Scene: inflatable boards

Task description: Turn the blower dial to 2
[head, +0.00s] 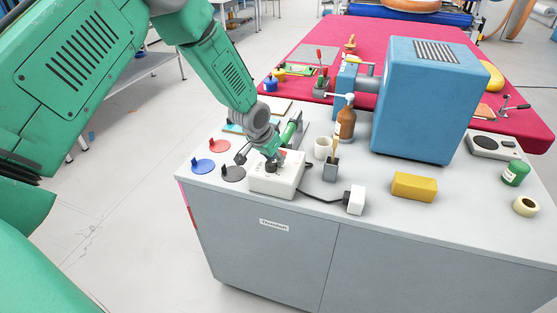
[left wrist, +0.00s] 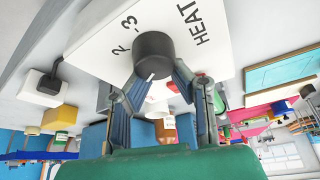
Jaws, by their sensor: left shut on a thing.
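The blower control is a white box (head: 285,184) near the front left of the grey cabinet top. Its black round dial (left wrist: 154,56) shows large in the left wrist view, with a short white mark on its lower side. The printed 2, 3 and HEAT are on the white face (left wrist: 165,15); the 2 is left of the dial and the mark does not point at it. My left gripper (head: 270,161) reaches down onto the box. In the left wrist view its two fingers (left wrist: 157,77) are shut on the dial from both sides. My right gripper is not in view.
A black cable runs to a white plug block (head: 356,200). A white mug (head: 322,148), a brown bottle (head: 346,124) and a big blue box (head: 422,100) stand behind. Red, blue (head: 202,167) and black discs lie left of the control. A yellow block (head: 414,187) lies right.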

